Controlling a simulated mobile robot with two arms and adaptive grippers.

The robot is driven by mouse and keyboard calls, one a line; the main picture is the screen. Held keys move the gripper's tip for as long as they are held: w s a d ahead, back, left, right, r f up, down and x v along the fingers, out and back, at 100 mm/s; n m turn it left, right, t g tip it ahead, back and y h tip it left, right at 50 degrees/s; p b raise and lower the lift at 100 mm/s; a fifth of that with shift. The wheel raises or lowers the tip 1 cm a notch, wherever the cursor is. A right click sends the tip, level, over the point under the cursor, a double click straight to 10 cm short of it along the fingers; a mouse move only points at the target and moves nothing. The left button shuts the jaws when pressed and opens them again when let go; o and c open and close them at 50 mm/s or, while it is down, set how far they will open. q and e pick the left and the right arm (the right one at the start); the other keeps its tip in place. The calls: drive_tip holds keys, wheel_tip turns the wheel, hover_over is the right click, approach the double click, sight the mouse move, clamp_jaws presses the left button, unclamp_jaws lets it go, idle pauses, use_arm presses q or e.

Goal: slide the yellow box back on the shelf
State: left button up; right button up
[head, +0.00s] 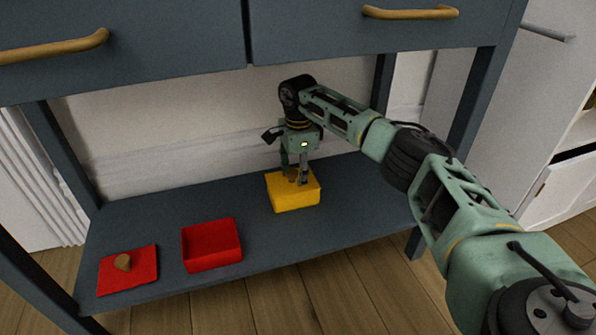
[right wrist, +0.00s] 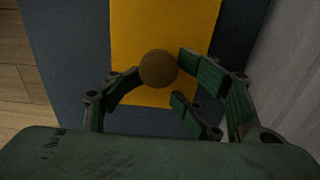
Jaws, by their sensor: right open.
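The yellow box (head: 296,197) sits on the dark lower shelf (head: 160,220), right of the red pieces. A round brown knob (right wrist: 157,68) stands on its yellow top (right wrist: 165,25). My right gripper (head: 294,176) points down over the box, with its fingers close to the top. In the right wrist view the open fingers (right wrist: 158,82) are spread to either side of the knob, and I see no clear grip on it. Part of the knob is hidden by the fingers in the head view. My left gripper is not in view.
An open red box (head: 212,262) and a flat red piece (head: 128,280) with a brown knob (head: 123,262) lie on the shelf at left. Drawers with brass handles (head: 410,12) overhang the shelf, and dark legs (head: 62,157) stand at its corners. A pale wall is behind.

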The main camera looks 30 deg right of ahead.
drive_tip(key=shift+s+f, duration=0.15)
wheel_tip(320, 180, up, 8)
drive_tip(key=shift+r, duration=0.1)
idle(0.5)
